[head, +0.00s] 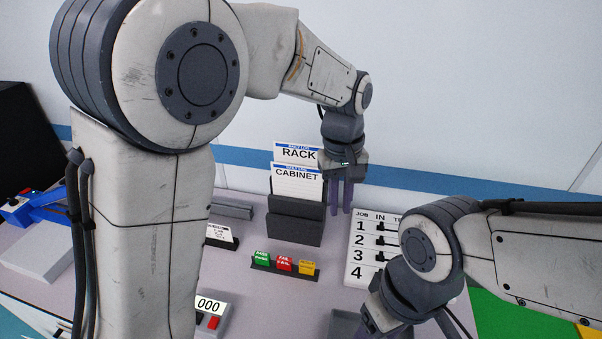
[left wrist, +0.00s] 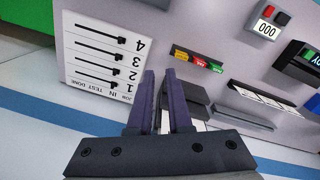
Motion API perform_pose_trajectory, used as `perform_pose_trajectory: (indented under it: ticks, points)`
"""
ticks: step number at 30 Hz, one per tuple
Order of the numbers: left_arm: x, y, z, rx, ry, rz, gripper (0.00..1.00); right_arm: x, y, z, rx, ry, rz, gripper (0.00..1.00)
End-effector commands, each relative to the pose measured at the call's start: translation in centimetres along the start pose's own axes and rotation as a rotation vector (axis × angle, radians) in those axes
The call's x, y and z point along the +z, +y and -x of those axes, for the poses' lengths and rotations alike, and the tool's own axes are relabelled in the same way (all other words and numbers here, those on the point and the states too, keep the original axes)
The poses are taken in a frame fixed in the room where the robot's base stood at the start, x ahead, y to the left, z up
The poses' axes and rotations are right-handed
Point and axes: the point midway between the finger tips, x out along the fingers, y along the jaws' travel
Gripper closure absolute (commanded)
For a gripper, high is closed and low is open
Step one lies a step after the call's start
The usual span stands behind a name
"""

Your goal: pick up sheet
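Two white sheets with blue top bands stand in a dark stepped holder (head: 295,228) at the back of the table. The rear sheet (head: 298,154) reads RACK and the front sheet (head: 297,177) reads CABINET. My left gripper (head: 342,210) points down just right of the holder, apart from the sheets. In the left wrist view its two purple fingers (left wrist: 160,75) are a little apart with nothing visibly held; the holder (left wrist: 196,98) shows beside them, with the sheets mostly hidden. My right gripper (head: 385,328) is low at the front, partly cut off by the frame edge.
A white board (head: 362,240) with numbered rows and black sliders lies right of the holder. Green, red and yellow blocks (head: 284,264) sit in front of it. A counter box (head: 210,308) reads 000. A wall stands behind the table.

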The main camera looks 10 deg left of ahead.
Motion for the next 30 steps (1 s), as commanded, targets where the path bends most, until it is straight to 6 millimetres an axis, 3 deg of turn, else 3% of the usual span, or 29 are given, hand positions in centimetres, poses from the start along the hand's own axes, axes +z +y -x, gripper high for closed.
perform_pose_trajectory:
  ticks: [1, 6, 9, 12, 18, 25, 30]
  points:
    - [-3.7, 0.4, 1.6, -0.009, 0.001, 0.153, 0.82, -0.1, -0.2, 2.1, 0.0, 0.0, 0.0, 0.34]
    - [-14.2, -0.6, 2.8, -0.027, 0.015, 0.651, 0.82, -0.3, -0.4, 5.2, 0.0, 0.0, -0.001, 0.34]
    - [-18.7, -2.1, 2.7, -0.034, 0.024, 0.884, 0.82, -0.4, -0.5, 6.5, 0.0, 0.0, -0.001, 0.34]
    - [-21.3, -3.4, 2.4, -0.038, 0.031, 1.035, 0.82, -0.4, -0.5, 7.2, 0.0, 0.0, -0.001, 0.34]
    - [-23.1, -4.3, 1.4, -0.042, 0.036, 1.146, 0.82, -0.4, -0.6, 7.6, 0.0, 0.0, -0.002, 0.34]
    - [-23.1, -4.4, -2.0, -0.042, 0.036, 1.149, 0.82, -0.5, -0.6, 8.5, 0.0, 0.0, -0.002, 0.34]
    - [-23.0, -4.4, -3.3, -0.04, 0.036, 1.147, 0.82, -0.5, -0.7, 8.9, 0.0, 0.0, -0.002, 0.34]
